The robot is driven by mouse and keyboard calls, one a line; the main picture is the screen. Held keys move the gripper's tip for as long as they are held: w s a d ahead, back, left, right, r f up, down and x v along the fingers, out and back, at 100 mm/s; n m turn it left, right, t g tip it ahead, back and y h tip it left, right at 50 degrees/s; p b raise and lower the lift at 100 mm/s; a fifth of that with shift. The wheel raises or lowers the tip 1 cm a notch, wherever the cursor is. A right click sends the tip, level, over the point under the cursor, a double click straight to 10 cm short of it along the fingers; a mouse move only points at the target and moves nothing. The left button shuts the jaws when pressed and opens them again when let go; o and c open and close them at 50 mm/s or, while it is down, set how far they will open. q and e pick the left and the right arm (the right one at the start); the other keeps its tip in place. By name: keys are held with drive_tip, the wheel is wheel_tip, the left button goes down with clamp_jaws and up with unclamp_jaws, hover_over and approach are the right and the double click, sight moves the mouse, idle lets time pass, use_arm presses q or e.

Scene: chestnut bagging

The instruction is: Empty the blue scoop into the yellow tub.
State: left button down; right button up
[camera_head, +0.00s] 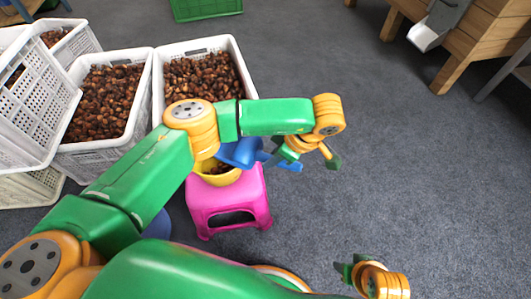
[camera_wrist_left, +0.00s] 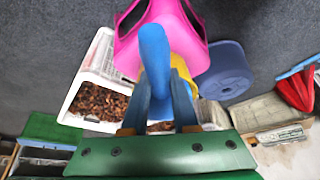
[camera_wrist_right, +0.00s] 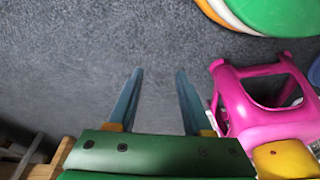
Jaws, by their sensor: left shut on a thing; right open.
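The blue scoop (camera_head: 239,153) is above the far rim of the yellow tub (camera_head: 222,179), its bowl partly hidden by my left arm. My left gripper (camera_head: 287,158) is shut on the scoop's handle, which also shows between the fingers in the left wrist view (camera_wrist_left: 155,60). I cannot tell how far the scoop is tilted or what is in it. The tub sits on a pink stool (camera_head: 230,205) and has some brown chestnuts in it. My right gripper (camera_wrist_right: 159,95) is open and empty above the grey floor, low in the head view.
White crates full of chestnuts (camera_head: 107,98) (camera_head: 205,80) stand behind and left of the stool. A blue basin (camera_wrist_left: 222,75) is on the floor beside the stool. A wooden stand (camera_head: 475,40) with a metal chute is at the back right. The floor on the right is clear.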

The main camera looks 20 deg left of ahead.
use_arm(q)
drive_tip(key=shift+d+f+y+b, duration=0.25)
drive_tip(key=shift+f+y+b, duration=0.15)
drive_tip(key=shift+f+b, duration=0.1)
drive_tip(key=shift+d+r+y+b, duration=0.15)
drive_tip(key=shift+y+b, duration=0.25)
drive_tip(key=shift+y, duration=0.2)
drive_tip(key=shift+r, duration=0.25)
wheel_tip(320, 180, up, 3)
drive_tip(key=p, duration=0.2)
drive_tip(key=shift+p, duration=0.35)
drive_tip(key=shift+f, duration=0.2)
use_arm(e)
drive_tip(key=w+a+r+t, duration=0.1)
drive_tip(key=w+r+t, duration=0.2)
drive_tip(key=r, duration=0.5)
drive_tip(key=shift+w+r+y, duration=0.3)
drive_tip(key=shift+w, duration=0.4)
drive_tip(key=shift+a, duration=0.1)
